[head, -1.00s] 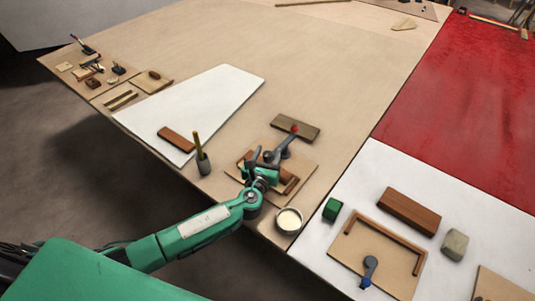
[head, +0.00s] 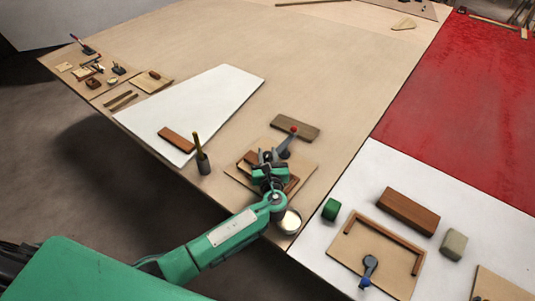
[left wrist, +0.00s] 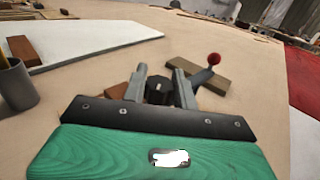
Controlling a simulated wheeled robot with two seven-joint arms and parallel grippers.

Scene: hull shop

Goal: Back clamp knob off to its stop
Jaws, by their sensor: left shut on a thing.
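My left gripper (head: 268,160) reaches over a wooden fixture board (head: 308,172) near the table's front edge. In the left wrist view its two grey fingers (left wrist: 160,84) stand on either side of a dark clamp knob (left wrist: 158,91) and are shut on it. The clamp's grey lever ends in a red ball (head: 294,129), which also shows in the left wrist view (left wrist: 214,59). The gripper and wrist hide most of the clamp and the knob in the head view. My right gripper is in neither view.
A grey cup with a stick (head: 203,163) is to the left. A dark wooden block (head: 295,127) lies behind the clamp. A second fixture board (head: 350,252) with a blue-ended clamp is at the right.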

